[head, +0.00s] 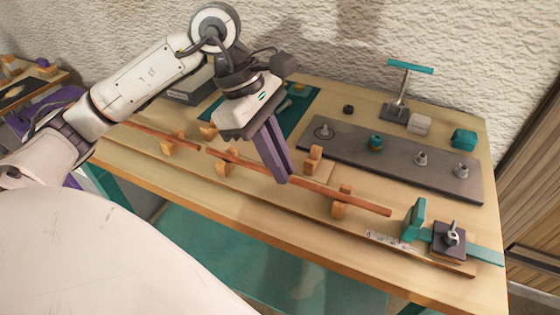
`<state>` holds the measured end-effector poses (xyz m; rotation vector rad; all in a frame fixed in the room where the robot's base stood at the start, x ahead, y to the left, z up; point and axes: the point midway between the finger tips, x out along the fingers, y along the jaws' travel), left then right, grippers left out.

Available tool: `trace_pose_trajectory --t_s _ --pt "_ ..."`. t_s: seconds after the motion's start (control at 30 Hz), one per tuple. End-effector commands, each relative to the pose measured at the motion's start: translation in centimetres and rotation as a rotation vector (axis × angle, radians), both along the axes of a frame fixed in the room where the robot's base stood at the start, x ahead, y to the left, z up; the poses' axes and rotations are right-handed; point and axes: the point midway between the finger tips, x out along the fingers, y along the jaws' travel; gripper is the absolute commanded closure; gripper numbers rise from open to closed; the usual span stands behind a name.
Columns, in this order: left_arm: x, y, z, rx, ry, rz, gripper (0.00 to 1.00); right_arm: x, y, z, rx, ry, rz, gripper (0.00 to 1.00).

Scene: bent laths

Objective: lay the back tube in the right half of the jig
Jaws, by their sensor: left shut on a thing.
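My left gripper (283,180) points down over the bench, its purple fingers shut on a reddish-brown tube (345,199). This tube runs along the right half of the jig, a long wooden board (285,212) with wooden cradles. It passes at the cradle (228,160) near its left end and the cradle (341,208) near its right end; I cannot tell whether it rests in them or is just above. A second reddish tube (150,134) lies along the left half, its right end close to the first tube's left end. My right gripper is out of view.
A teal stop (415,220) and a dark clamp (449,240) stand at the jig's right end. Behind is a grey plate (350,151) with several pegs. A loose wooden cradle (313,160), a T-handled stand (398,108), a grey block (419,124) and a teal block (463,138) stand farther back.

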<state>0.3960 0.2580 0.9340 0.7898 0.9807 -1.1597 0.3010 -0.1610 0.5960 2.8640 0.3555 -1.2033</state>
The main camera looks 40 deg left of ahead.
Motion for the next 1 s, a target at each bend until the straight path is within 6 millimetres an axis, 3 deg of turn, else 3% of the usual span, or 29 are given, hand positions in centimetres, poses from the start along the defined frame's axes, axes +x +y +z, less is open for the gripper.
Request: trace_pose_trajectory --t_s 0.33,0.37,0.47,0.77,1.0 --pt "0.0 0.0 0.1 0.0 -0.001 0.0 1.0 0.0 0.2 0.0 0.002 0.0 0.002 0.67" --pt "0.0 0.0 0.1 0.0 -0.001 0.0 0.85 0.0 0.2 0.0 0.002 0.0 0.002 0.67" --pt "0.0 0.0 0.1 0.0 -0.001 0.0 0.68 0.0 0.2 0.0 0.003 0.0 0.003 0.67" --pt "0.0 0.0 0.1 0.0 0.0 0.0 0.68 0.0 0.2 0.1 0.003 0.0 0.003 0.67" --pt "0.0 0.0 1.4 0.0 -0.001 0.0 0.68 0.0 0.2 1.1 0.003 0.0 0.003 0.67"
